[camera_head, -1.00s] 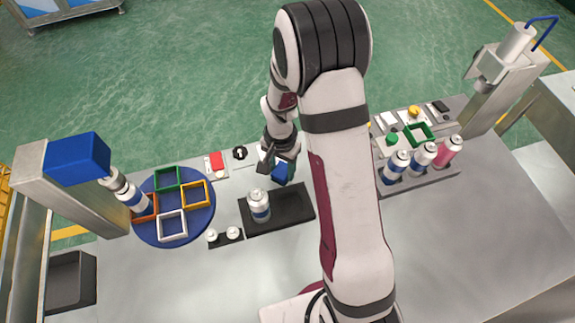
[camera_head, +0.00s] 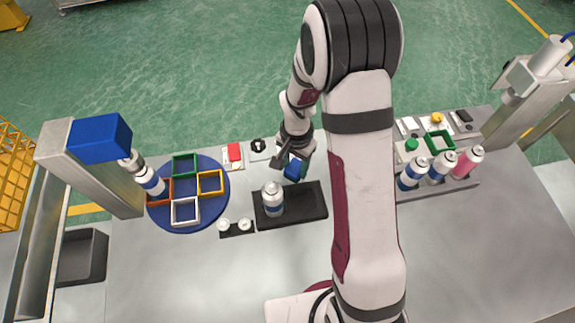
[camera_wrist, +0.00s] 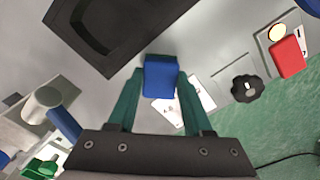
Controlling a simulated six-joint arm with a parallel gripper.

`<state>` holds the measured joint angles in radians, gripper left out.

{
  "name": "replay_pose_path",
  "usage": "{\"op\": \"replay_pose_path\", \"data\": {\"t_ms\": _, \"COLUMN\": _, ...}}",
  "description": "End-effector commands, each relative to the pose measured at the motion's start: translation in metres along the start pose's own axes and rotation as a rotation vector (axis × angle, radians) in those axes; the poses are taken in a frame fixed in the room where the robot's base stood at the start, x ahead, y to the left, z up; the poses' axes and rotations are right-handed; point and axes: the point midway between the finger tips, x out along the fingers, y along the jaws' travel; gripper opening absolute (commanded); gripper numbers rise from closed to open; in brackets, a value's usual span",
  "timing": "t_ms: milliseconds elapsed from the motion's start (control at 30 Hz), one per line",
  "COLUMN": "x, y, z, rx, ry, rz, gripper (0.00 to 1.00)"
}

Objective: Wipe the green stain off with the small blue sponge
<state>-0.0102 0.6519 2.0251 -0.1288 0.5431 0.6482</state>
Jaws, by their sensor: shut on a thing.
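The small blue sponge is in my gripper in the head view (camera_head: 293,171) and at the centre of the wrist view (camera_wrist: 160,78). My gripper (camera_wrist: 159,70) is shut on it, with a green finger on each side. The sponge is just behind the far edge of the black tray (camera_head: 300,213). Part of the tray also shows at the upper left of the wrist view (camera_wrist: 70,18). I cannot tell whether the sponge touches the table. I cannot make out the green stain in either current view; the sponge or arm may hide it.
A can (camera_head: 272,199) stands on the tray's left part. Left are a blue turntable (camera_head: 221,207) with coloured square frames and a small black holder (camera_head: 235,232) with white caps. A red button (camera_head: 234,152) and black knob (camera_head: 258,146) lie behind. Several cans stand right of my arm.

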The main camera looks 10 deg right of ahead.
Motion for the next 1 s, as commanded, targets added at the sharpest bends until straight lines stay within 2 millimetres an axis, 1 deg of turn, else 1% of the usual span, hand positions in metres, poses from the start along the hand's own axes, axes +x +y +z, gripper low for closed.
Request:
{"op": "replay_pose_path", "data": {"t_ms": 267, "x": 0.003, "y": 0.019, "z": -0.019, "rx": 0.003, "ry": 0.001, "rz": -0.001, "gripper": 0.0}}
{"op": "replay_pose_path", "data": {"t_ms": 533, "x": 0.001, "y": 0.02, "z": -0.021, "rx": 0.001, "ry": 0.002, "rz": -0.001, "gripper": 0.0}}
{"op": "replay_pose_path", "data": {"t_ms": 567, "x": -0.001, "y": 0.019, "z": -0.021, "rx": 0.001, "ry": 0.002, "rz": -0.002, "gripper": 0.0}}
{"op": "replay_pose_path", "data": {"t_ms": 900, "x": -0.048, "y": 0.019, "z": -0.021, "rx": 0.001, "ry": 0.004, "rz": -0.003, "gripper": 0.0}}
{"op": "replay_pose_path", "data": {"t_ms": 1000, "x": -0.056, "y": 0.019, "z": -0.02, "rx": 0.0, "ry": 0.003, "rz": -0.002, "gripper": 0.0}}
